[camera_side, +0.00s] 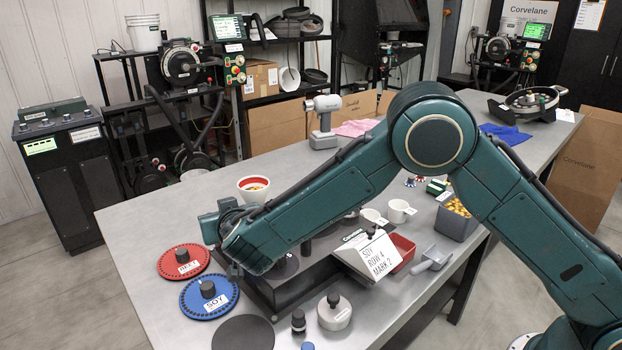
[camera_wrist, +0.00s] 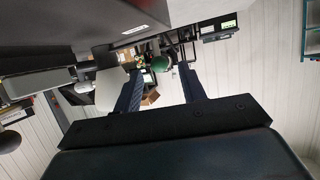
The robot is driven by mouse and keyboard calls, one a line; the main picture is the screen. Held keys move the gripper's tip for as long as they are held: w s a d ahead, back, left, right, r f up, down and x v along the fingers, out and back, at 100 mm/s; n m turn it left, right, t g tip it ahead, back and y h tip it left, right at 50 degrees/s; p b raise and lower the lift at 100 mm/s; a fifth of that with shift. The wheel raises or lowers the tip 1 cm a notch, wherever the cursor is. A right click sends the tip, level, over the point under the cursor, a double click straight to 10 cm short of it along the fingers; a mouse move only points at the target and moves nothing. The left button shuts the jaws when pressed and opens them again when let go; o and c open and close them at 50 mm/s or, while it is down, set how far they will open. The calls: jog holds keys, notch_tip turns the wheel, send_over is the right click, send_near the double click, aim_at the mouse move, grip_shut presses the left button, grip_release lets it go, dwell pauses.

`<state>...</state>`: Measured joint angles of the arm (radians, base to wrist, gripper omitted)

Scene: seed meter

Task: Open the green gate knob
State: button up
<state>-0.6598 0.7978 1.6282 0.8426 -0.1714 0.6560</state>
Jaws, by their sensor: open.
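In the wrist view a round green knob (camera_wrist: 161,64) shows between the tips of my gripper (camera_wrist: 160,72). The two dark ribbed fingers are spread wide, one on each side of the knob, with visible gaps. I cannot tell whether the knob lies between the fingertips or just beyond them. In the side view my teal forearm and wrist reach over the dark seed meter base (camera_side: 290,292), and the knob and fingers do not show there. A white card (camera_side: 375,257) reading "SOY ROW 4 MARK 2" stands at the meter's right.
A red disc (camera_side: 183,262) and a blue SOY disc (camera_side: 209,297) lie left of the meter. A grey knobbed weight (camera_side: 334,313) stands in front. A red tray (camera_side: 401,250) and grey scoop (camera_side: 434,258) lie right.

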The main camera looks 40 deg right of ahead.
jog(key=v, duration=1.3)
jog(key=s+d+r+g, duration=0.3)
jog(key=s+d+r, duration=0.1)
jog(key=d, duration=0.5)
jog(key=s+d+r+g, duration=0.25)
jog(key=s+d, duration=0.25)
jog(key=d, duration=0.5)
jog(key=s+d+n+g+y, duration=0.1)
jog(key=s+d, duration=0.2)
jog(key=s, duration=0.7)
jog(key=s+d+r+n+g+y, duration=0.1)
jog(key=s+d+n+y, duration=0.1)
jog(key=s, duration=0.9)
jog(key=shift+s+d, duration=0.3)
jog(key=shift+d, duration=0.25)
